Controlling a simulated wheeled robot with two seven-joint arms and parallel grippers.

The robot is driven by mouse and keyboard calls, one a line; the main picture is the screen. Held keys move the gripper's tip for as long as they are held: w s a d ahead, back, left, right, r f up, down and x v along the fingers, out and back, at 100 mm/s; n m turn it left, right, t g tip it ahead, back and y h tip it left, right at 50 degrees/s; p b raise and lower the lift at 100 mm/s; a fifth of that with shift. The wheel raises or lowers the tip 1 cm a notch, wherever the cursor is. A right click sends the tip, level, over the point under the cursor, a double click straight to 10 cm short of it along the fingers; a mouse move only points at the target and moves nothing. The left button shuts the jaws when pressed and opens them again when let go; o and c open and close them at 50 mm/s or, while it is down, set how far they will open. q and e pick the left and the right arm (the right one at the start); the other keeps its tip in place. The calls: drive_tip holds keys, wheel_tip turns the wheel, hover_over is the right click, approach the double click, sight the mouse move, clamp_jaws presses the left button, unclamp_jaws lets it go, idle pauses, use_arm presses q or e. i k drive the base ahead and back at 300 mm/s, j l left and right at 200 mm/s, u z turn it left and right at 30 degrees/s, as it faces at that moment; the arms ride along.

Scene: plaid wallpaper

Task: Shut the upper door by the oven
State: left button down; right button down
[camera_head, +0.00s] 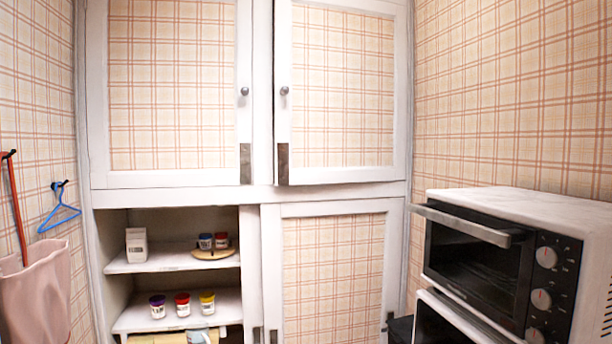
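The upper right cabinet door (342,95), white-framed with a plaid panel, is on the oven's side. It has a round knob (284,91) and a metal plate (283,163) near its left edge. Its left edge seems to stand slightly forward of the cabinet frame, so it looks a little ajar. The oven (480,262), black-fronted with a white top and several dials, stands at the lower right. Neither of my grippers is in view.
The upper left door (175,85) looks closed. Below it, open shelves (165,260) hold small jars and a white container (136,245). The lower right door (335,275) looks closed. The oven's handle (465,225) juts toward the cabinet. A blue hanger (60,210) and pink bag (38,290) hang left.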

sight(342, 66)
drive_tip(key=i+j+z, duration=0.15)
drive_tip(key=i+z, duration=0.25)
drive_tip(key=i+j+z, duration=0.1)
drive_tip(key=j+z, duration=0.15)
drive_tip(key=i+j+z, duration=0.1)
drive_tip(key=j+z, duration=0.35)
drive_tip(key=j, duration=0.15)
drive_tip(key=i, duration=0.05)
